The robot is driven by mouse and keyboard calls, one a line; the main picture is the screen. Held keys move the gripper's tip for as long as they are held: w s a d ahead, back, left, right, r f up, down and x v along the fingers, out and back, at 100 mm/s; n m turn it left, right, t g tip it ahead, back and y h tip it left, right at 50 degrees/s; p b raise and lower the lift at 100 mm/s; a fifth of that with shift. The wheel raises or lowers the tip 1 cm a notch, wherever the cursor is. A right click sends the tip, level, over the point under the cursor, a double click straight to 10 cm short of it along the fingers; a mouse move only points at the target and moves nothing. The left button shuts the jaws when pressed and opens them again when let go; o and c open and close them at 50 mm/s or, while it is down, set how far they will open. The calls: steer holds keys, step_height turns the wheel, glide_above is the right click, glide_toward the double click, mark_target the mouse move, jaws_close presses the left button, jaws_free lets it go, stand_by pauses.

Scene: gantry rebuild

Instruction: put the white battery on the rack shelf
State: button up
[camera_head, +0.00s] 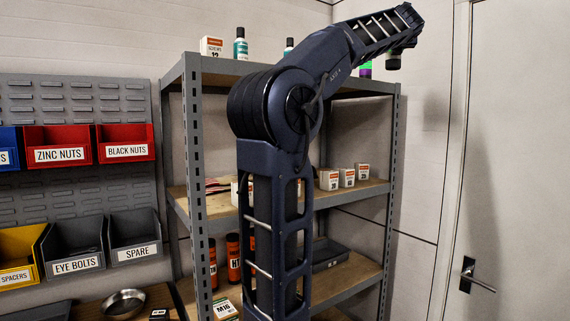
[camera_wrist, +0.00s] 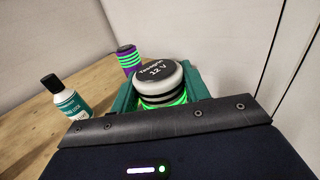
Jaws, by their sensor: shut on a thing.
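In the head view my gripper (camera_head: 400,50) is high at the right end of the rack, near top-shelf level. The rack shelf (camera_head: 222,66) at the top is wooden with a grey metal frame. The wooden surface (camera_wrist: 98,82) lies below and beyond the battery in the wrist view. Whether the battery touches it cannot be told.
A purple battery (camera_wrist: 129,60) with green rings stands just beyond the held one. A white screws box (camera_head: 211,46) and a bottle (camera_head: 240,45) stand at the top shelf's left. A wall is close behind.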

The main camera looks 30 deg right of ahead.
steer(key=d+f+n+t+y, duration=0.3)
steer(key=f+n+y, duration=0.15)
steer(key=f, duration=0.45)
steer(key=d+f+n+t+y, duration=0.3)
steer(key=f+y, duration=0.2)
steer(key=f, duration=0.5)
steer(key=shift+a+f+n+g+y, duration=0.95)
steer(key=shift+f+n+g+y, duration=1.2)
steer(key=shift+f+n+y, duration=4.1)
steer(key=shift+a+f+n+g+y, duration=0.85)
steer(key=shift+f+g+y, duration=2)
steer(key=shift+f, duration=7.3)
steer(key=w+a+f+m+t, duration=0.1)
steer(key=w+a+f+t, duration=0.15)
steer(key=w+f, duration=0.7)
steer(key=w+a+f+m+t, duration=0.1)
steer(key=w+a+f, duration=0.3)
steer(key=w+f, duration=0.55)
steer(key=s+f, duration=0.1)
steer(key=f, duration=0.3)
steer(key=s+f, duration=0.1)
steer(key=f, duration=0.7)
steer(key=shift+s+a+f, duration=0.2)
steer(key=shift+s+f, duration=0.1)
steer(key=shift+s, duration=0.1)
steer(key=shift+f, duration=0.1)
